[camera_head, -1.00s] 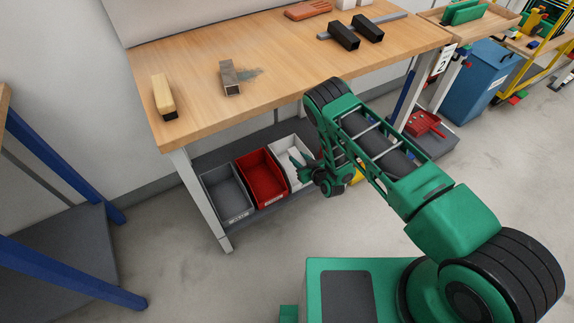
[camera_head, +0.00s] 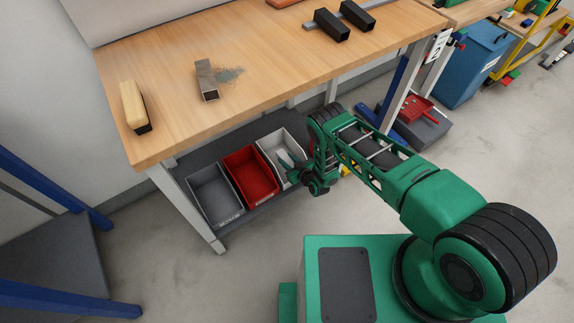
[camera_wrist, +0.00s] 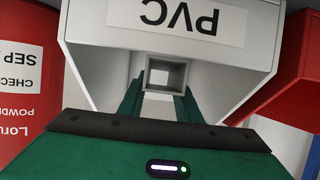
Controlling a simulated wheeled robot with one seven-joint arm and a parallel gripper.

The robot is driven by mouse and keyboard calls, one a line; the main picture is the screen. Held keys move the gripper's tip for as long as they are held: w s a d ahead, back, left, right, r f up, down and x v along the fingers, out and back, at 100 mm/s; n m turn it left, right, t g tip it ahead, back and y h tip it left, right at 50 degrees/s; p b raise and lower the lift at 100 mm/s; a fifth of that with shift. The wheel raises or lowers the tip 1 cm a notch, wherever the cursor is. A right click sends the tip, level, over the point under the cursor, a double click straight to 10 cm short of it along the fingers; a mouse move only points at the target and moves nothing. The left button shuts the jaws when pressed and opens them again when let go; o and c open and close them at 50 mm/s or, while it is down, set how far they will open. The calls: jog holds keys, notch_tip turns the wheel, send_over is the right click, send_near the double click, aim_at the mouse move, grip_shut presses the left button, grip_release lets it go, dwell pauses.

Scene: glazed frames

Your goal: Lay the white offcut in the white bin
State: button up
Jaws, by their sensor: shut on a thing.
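The white bin (camera_head: 268,147) stands on the shelf under the workbench, at the right end of a row of bins. In the wrist view its front (camera_wrist: 100,45) carries a label reading PVC, seen upside down. My gripper (camera_head: 291,164) reaches to the bin's opening. In the wrist view the green fingers (camera_wrist: 160,92) are shut on the white offcut (camera_wrist: 166,63), a short hollow square tube seen end-on between the bin's side walls. In the head view the offcut cannot be made out clearly. Whether it touches the bin's floor is hidden.
A red bin (camera_head: 245,172) and a grey bin (camera_head: 211,190) stand left of the white one. The bench top (camera_head: 165,65) overhangs them, with a brush (camera_head: 134,106) and a metal tube (camera_head: 206,80). A red labelled object (camera_wrist: 22,75) is close beside the bin in the wrist view.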

jog(key=shift+f, duration=1.75)
jog(key=shift+f, duration=0.1)
jog(key=shift+s+f, duration=0.1)
jog(key=shift+f, duration=0.25)
jog(key=shift+f, duration=0.1)
jog(key=o, duration=1.1)
